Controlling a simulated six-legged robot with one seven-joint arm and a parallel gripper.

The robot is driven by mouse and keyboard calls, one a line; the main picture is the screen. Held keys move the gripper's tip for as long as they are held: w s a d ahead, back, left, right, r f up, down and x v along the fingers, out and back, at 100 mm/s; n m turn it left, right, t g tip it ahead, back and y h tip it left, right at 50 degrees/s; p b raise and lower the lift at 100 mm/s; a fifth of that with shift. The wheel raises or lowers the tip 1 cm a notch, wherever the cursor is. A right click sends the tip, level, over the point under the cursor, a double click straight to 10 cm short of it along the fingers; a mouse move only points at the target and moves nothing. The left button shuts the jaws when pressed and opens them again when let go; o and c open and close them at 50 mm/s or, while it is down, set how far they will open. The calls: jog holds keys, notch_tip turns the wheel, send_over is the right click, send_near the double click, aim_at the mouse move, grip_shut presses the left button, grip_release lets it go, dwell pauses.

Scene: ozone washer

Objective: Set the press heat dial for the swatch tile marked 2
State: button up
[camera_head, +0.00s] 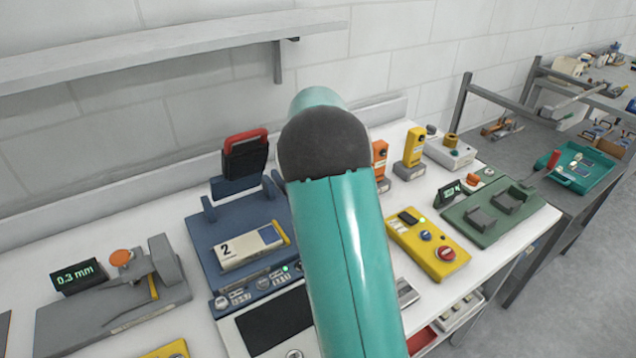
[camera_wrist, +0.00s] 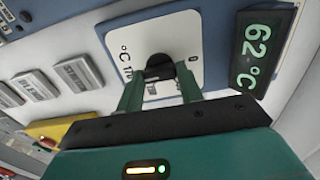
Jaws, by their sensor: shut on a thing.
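The blue press (camera_head: 206,235) stands on the white bench with its dark, red-handled head (camera_head: 246,155) raised. The pale swatch tile marked 2 (camera_head: 250,249) lies on the press bed. In the wrist view, the dark heat dial (camera_wrist: 184,72) sits on a white plate with °C marks (camera_wrist: 124,72), on a blue surface. My gripper (camera_wrist: 160,80) is shut on the dial, one green finger on each side. The black display (camera_wrist: 261,48) beside the plate reads 62 °C. My fingers cover part of the scale, so the pointer setting is unclear. In the head view my arm hides the gripper and dial.
A grey gauge (camera_head: 113,300) reading 0.3 mm stands left of the press. A yellow control box (camera_head: 428,243) and a green fixture (camera_head: 500,210) stand to the right. A shelf (camera_head: 160,45) runs above. Grey blocks (camera_wrist: 75,75) lie near my gripper.

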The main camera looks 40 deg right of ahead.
jog(key=shift+r, duration=0.1)
dwell(0.3)
jog(key=o, duration=1)
notch_tip(320, 180, up, 14)
jog(key=shift+f, duration=0.15)
